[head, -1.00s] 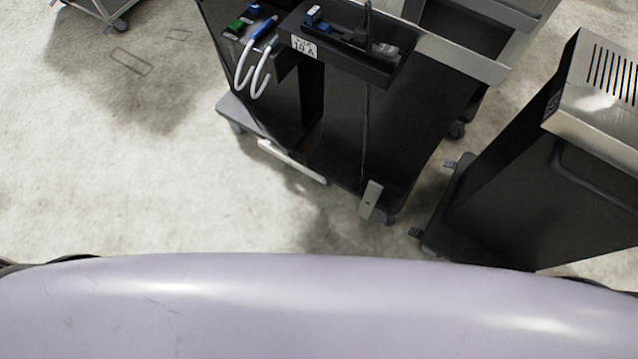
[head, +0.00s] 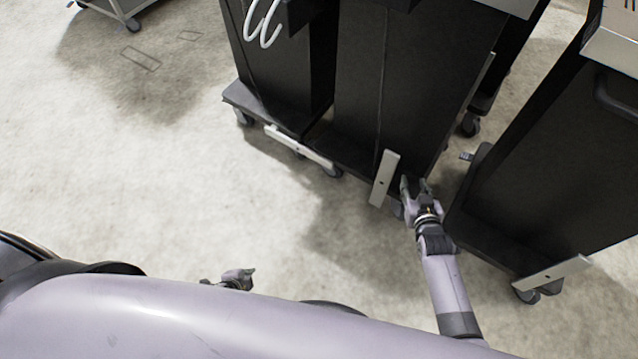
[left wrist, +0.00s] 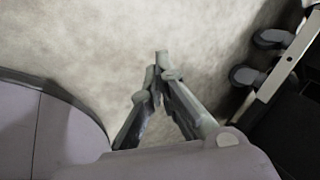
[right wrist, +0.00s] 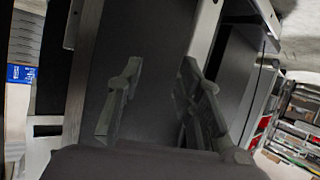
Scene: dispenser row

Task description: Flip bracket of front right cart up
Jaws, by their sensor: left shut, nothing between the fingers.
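Dark carts stand in a row, each with a pale metal bracket at its base. The middle cart's bracket (head: 384,178) runs steeply in the picture, across the lower front edge. The left cart's bracket (head: 300,147) and the right cart's bracket (head: 552,272) lie along their base edges. My right gripper (head: 413,186) is just right of the middle bracket, at that cart's front corner; contact cannot be told. In the right wrist view its fingers (right wrist: 158,92) are apart with nothing visibly held. My left gripper (head: 238,279) is low over the floor; its fingertips (left wrist: 160,68) meet, empty.
The right cart (head: 555,170) stands close to my right arm, leaving a narrow gap beside the middle cart (head: 415,80). White cables (head: 262,25) hang on the left cart. Open floor (head: 150,190) lies to the left.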

